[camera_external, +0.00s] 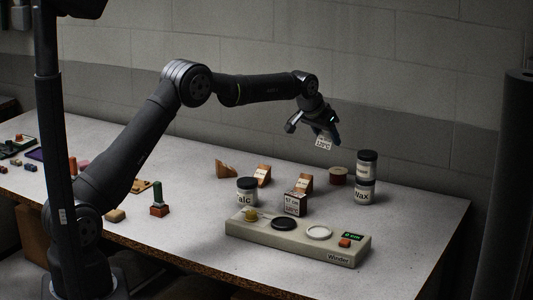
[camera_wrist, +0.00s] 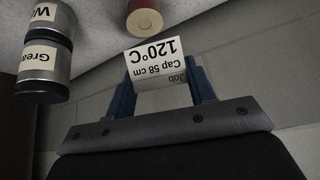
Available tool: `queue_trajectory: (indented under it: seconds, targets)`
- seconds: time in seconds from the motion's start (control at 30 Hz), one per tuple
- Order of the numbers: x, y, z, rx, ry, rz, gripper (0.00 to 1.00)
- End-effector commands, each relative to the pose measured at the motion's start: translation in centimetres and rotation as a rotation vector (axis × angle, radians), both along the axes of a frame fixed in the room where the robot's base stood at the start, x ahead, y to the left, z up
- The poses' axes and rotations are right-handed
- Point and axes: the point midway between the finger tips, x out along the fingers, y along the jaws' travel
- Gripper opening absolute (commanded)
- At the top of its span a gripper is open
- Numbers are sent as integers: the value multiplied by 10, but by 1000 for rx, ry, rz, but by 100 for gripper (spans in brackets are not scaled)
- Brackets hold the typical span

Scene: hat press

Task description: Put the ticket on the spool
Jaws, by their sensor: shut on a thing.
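My gripper (camera_external: 324,139) is shut on a small white ticket (camera_external: 323,144) and holds it in the air above the table. In the wrist view the ticket (camera_wrist: 155,62) sits between my two blue fingertips (camera_wrist: 160,88), with black print reading "Cap 58 cm 120°C" upside down. The spool (camera_external: 338,176) is dark red with pale ends and stands upright at the back of the table, below and slightly right of my gripper. In the wrist view the spool (camera_wrist: 145,20) shows at the top edge, partly cut off, apart from the ticket.
Two stacked jars (camera_external: 366,178), the lower marked "Wax", stand just right of the spool. A "Winder" unit (camera_external: 297,239), a "alc" jar (camera_external: 247,192), a labelled box (camera_external: 295,203) and wooden pieces (camera_external: 263,175) stand in front and left. Bare table lies right of the jars.

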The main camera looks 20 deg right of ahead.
Motion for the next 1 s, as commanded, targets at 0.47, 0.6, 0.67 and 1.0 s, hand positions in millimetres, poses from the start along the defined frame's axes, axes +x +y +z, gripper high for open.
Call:
queue_trajectory:
  seconds: [0.47, 0.6, 0.67, 1.0]
  targets:
    - [5, -43, 14, -3, -2, -133, 29]
    - [4, -43, -8, -1, 0, -138, 29]
    - [4, -43, -18, -1, -1, -138, 29]
    - [4, -43, -53, -3, -1, -137, 29]
